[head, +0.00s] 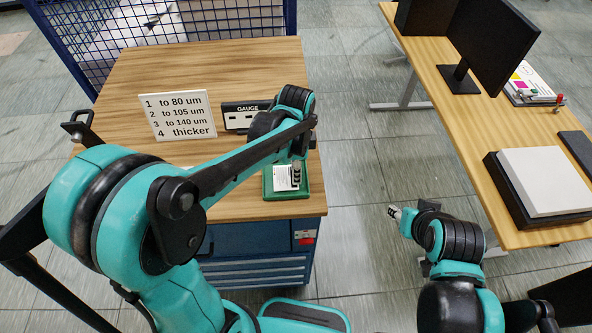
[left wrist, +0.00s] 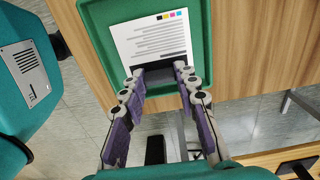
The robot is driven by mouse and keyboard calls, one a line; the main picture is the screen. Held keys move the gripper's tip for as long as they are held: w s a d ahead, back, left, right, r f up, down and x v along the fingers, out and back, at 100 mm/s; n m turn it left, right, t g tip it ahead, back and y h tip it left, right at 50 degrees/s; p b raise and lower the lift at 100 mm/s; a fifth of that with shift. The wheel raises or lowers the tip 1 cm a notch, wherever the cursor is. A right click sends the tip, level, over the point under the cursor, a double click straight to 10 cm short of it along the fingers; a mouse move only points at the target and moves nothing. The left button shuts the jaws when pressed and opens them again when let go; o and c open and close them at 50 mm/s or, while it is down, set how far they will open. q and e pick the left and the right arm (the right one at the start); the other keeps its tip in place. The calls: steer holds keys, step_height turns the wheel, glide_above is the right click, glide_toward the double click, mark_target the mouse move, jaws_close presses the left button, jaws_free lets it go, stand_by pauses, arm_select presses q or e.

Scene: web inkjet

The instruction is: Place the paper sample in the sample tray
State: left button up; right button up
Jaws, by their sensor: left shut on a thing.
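The paper sample (left wrist: 150,38), a white printed sheet with small colour squares, lies flat within the outline of the green sample tray (left wrist: 204,45) in the left wrist view. In the head view the sheet (head: 283,178) shows over the tray (head: 288,195) at the table's front right corner. My left gripper (left wrist: 158,76) is shut on the sheet's near, dark edge, with a finger at each side. Whether the sheet touches the tray floor is unclear. My right gripper (head: 412,211) is away over the floor; its jaw opening cannot be made out.
A thickness sign (head: 178,115) and a gauge (head: 240,115) stand behind the tray on the wooden table (head: 220,65). My left arm crosses over this table. A second table at right holds a monitor (head: 492,42) and a white block (head: 545,180). Open floor lies between the tables.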

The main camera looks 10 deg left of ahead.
arm_select(q)
steer(key=shift+f, duration=0.2)
steer(key=o, duration=0.5)
steer(key=shift+f, duration=0.1)
steer(key=o, duration=0.4)
steer(key=shift+r, duration=0.2)
steer(key=shift+r, duration=0.3)
step_height(320, 180, up, 11)
steer(key=p, duration=0.2)
steer(key=s+a+f+n+t, duration=0.3)
steer(key=s+a+n+t, duration=0.4)
steer(key=s+n, duration=0.4)
steer(key=n, duration=0.3)
steer(key=shift+a+n, duration=0.3)
steer(key=shift+n, duration=0.1)
